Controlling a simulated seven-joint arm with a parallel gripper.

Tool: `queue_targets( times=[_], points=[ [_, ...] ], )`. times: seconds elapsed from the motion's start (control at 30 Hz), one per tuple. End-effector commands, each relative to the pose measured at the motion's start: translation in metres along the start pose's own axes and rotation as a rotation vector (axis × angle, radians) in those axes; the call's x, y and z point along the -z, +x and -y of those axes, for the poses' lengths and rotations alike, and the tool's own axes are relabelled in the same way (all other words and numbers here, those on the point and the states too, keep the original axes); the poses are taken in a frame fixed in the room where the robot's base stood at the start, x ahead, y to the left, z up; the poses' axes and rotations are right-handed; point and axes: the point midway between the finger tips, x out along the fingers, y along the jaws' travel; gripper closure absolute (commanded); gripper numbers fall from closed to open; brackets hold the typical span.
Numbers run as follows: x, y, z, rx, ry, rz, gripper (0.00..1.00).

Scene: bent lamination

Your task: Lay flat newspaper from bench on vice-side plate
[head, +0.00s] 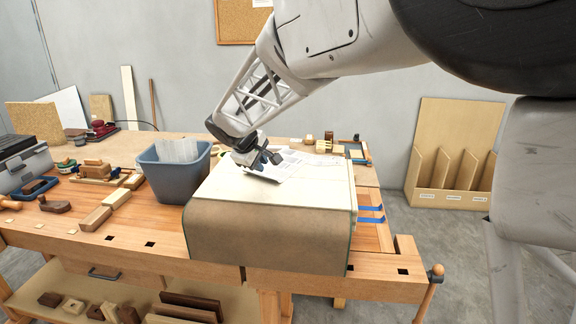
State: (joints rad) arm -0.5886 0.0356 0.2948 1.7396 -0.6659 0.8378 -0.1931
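A whitish printed sheet, which looks like the newspaper (292,166), lies over the pale flat board (320,196) on the bench, partly under my gripper. Its near corner seems slightly raised. My gripper (262,161) is at the left end of this sheet, low over the board and touching or very close to the paper. The fingers are small and dark here, and I cannot tell whether they pinch the paper. A brown sheet (265,237) hangs over the board's front edge. The vice (433,280) with its wooden handle is at the bench's front right.
A blue-grey bin (176,176) with paper in it stands left of the board. Blue strips (371,213) stick out at the board's right. Wooden blocks (96,219) and a grey toolbox (25,166) fill the left bench. A slotted wooden rack (452,165) stands on the floor.

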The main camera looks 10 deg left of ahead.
Motion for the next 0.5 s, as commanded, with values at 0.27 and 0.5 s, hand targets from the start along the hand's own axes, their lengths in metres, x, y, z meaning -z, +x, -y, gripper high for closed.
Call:
queue_targets(
  times=[0.27, 0.5],
  points=[
    [0.0, 0.02, 0.001, 0.001, 0.001, 0.001, 0.84],
    [0.0, 0.026, 0.001, 0.001, 0.001, 0.0, 0.84]
  ],
)
